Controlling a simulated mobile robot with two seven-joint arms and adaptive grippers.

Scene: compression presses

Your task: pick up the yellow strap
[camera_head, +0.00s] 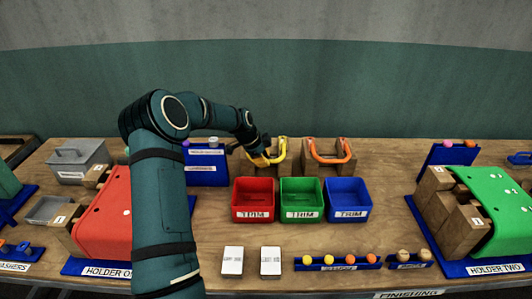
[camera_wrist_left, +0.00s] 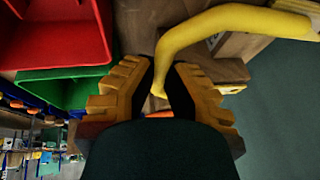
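The yellow strap (camera_head: 281,150) is a curved loop on a wooden block at the back of the bench, partly hidden by my left gripper in the head view. In the left wrist view the yellow strap (camera_wrist_left: 220,24) arches across the top, and its lower end hangs in the gap between the fingers. My left gripper (camera_head: 262,158) is at the left side of the strap. In the wrist view the left gripper (camera_wrist_left: 160,85) shows its yellow ridged fingers apart, with no clear grip on the strap. My right gripper is not in view.
An orange strap (camera_head: 330,157) sits on a block to the right. Red (camera_head: 253,214), green (camera_head: 302,214) and blue (camera_head: 348,213) trim bins stand in front. A blue rack (camera_head: 207,173) is left of the gripper. Holder two (camera_head: 500,210) stands at the right.

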